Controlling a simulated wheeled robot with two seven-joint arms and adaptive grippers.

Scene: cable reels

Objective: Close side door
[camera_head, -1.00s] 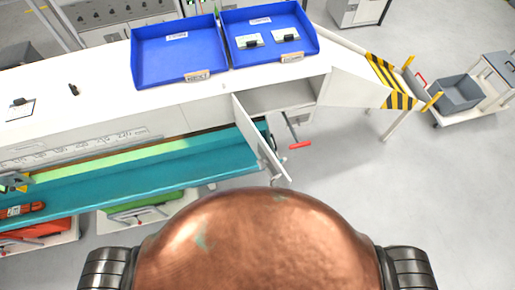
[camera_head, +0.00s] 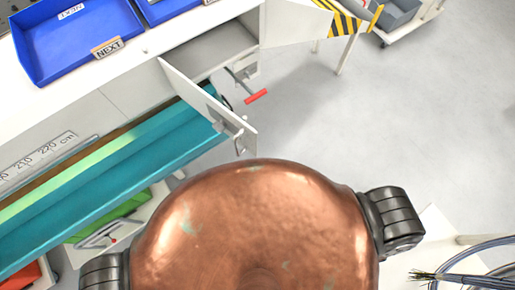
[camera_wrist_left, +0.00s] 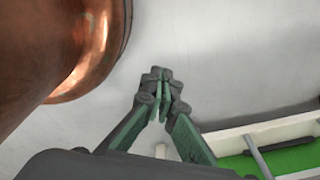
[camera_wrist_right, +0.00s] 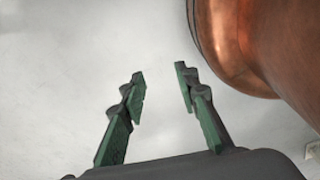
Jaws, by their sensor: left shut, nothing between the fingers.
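The side door (camera_head: 210,108) is a white panel on the front of the long white bench. It stands open, swung out from an open compartment (camera_head: 222,50), with a metal handle (camera_head: 238,138) near its free end. In the head view neither gripper shows. In the left wrist view my left gripper (camera_wrist_left: 162,92) is shut and empty, with pale floor behind it. In the right wrist view my right gripper (camera_wrist_right: 160,78) is open and empty above pale floor. Neither gripper touches the door.
Blue trays (camera_head: 75,40) stand on the bench top. A teal ledge (camera_head: 120,185) runs along the bench front. A red-handled part (camera_head: 256,96) sticks out beside the compartment. Cables (camera_head: 465,272) lie at the lower right. The floor (camera_head: 370,125) right of the door is clear.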

